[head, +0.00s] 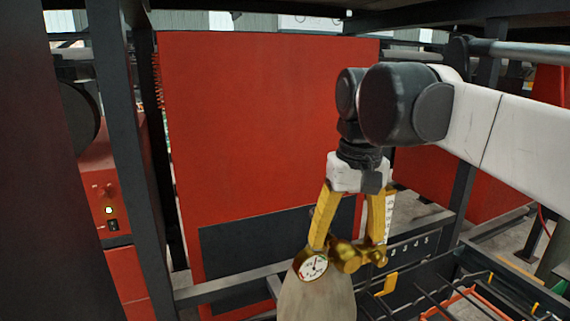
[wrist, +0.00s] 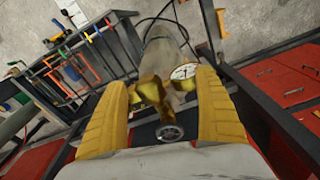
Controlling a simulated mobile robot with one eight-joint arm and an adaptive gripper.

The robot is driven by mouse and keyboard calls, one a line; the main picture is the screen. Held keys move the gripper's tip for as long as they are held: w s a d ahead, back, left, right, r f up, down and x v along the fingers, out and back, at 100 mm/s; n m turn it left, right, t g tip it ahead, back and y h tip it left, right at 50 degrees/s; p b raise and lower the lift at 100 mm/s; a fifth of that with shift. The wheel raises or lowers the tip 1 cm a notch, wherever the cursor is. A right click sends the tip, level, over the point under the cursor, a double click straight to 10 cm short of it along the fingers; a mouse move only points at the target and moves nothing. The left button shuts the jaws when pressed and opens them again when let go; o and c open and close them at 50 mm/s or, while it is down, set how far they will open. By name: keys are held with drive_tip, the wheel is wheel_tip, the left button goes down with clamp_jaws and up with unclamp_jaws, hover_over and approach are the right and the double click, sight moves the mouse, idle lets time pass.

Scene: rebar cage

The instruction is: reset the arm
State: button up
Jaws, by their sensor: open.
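My gripper (head: 347,240) has two yellow fingers, spread apart and pointing down. It hangs from my white and black arm, which comes in from the right in the head view. A brass valve with a round white gauge (head: 312,267) shows at the fingertips, on top of a grey-beige cylinder (head: 316,300). In the wrist view my gripper (wrist: 163,82) is open, with the brass valve (wrist: 150,90) and gauge (wrist: 184,71) between or just beyond the fingers. I cannot tell whether a finger touches the valve.
A large red panel (head: 265,150) stands behind my gripper. A dark upright post (head: 125,150) is at the left, and a dark tool rack (head: 430,285) at lower right. The wrist view shows the rack's hanging tools, red drawers (wrist: 285,85) and a black cable (wrist: 185,25).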

drive_tip(key=s+d+f+t+b, duration=0.2)
drive_tip(key=s+f+b, duration=0.2)
drive_tip(key=f+b, duration=0.4)
drive_tip(key=s+d+f+m+t+b, duration=0.1)
drive_tip(key=f+b, duration=0.7)
drive_tip(key=f, duration=1.2)
drive_tip(key=s+d+f+t+b, duration=0.3)
drive_tip(key=f+b, duration=0.6)
drive_tip(key=f, duration=0.6)
drive_tip(key=s+d, duration=0.2)
drive_tip(key=s, duration=0.1)
drive_tip(key=shift+s+m, duration=0.4)
drive_tip(key=shift+c, duration=0.3)
